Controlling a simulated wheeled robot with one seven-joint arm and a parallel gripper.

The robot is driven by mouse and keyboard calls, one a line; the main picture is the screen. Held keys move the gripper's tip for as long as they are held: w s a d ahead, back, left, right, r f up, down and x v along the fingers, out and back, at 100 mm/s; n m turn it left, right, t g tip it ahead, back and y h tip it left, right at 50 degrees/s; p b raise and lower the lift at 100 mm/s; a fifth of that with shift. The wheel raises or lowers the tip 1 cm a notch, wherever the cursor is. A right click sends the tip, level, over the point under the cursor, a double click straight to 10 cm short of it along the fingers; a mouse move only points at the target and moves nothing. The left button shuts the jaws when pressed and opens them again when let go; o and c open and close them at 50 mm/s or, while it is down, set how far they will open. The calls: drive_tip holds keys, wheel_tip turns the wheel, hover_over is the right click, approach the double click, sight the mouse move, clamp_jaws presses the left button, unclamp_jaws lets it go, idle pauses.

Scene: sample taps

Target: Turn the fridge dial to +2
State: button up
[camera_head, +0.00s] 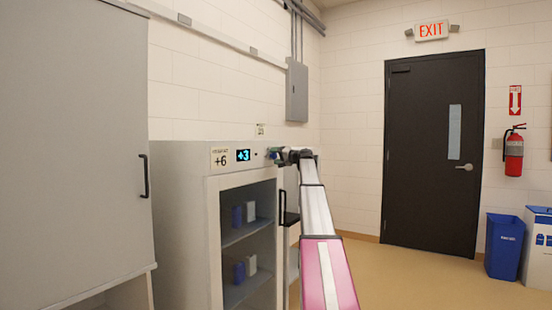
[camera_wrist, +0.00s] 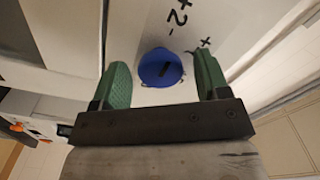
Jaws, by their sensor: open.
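The fridge (camera_head: 180,200) is a grey cabinet with a glass door. Its top panel carries a label reading +6 (camera_head: 220,157) and a lit display (camera_head: 243,155) reading +3. In the wrist view the dial (camera_wrist: 161,68) is a round blue knob with a dark mark, on a pale panel with printed marks, including a 2 (camera_wrist: 177,17). My gripper (camera_wrist: 160,80) is open, its two green fingers on either side of the dial, with gaps visible. I cannot tell how deep the fingers reach. In the head view my arm's end (camera_head: 277,154) is at the panel's right and mostly hides the dial.
A tall grey cabinet (camera_head: 70,140) stands at the left. The fridge door has a dark handle (camera_head: 288,210) below my arm. A black exit door (camera_head: 433,150), a fire extinguisher (camera_head: 514,150) and a blue bin (camera_head: 504,245) are at the right. Floor before the exit door is clear.

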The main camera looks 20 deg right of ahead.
drive_tip(key=v, duration=1)
drive_tip(key=shift+s+d, duration=0.25)
drive_tip(key=shift+s, duration=0.05)
drive_tip(key=s+a+f+g+h, duration=0.15)
drive_tip(key=s+a+f, duration=0.25)
drive_tip(key=a+f, duration=0.7)
drive_tip(key=s+a+f+g+h, duration=0.1)
drive_tip(key=s+a+f+g, duration=0.3)
drive_tip(key=f, duration=1.2)
drive_tip(key=s+a+f+g+h, duration=0.2)
drive_tip(key=s+a+f, duration=0.3)
drive_tip(key=a+f, duration=0.65)
drive_tip(key=s+a+f+n+g+h, duration=0.2)
drive_tip(key=s+a+f+g+h, duration=0.1)
drive_tip(key=s+f, duration=1)
drive_tip(key=s+a+f+n+g+h, duration=0.2)
drive_tip(key=s+a+f, duration=0.4)
drive_tip(key=s+f, duration=0.7)
drive_tip(key=s+g+h, duration=0.1)
drive_tip(key=s, duration=0.4)
drive_tip(key=shift+s+f+g, duration=0.35)
drive_tip(key=shift+s, duration=0.05)
drive_tip(key=shift+a+h, duration=0.1)
drive_tip(key=shift+h, duration=0.15)
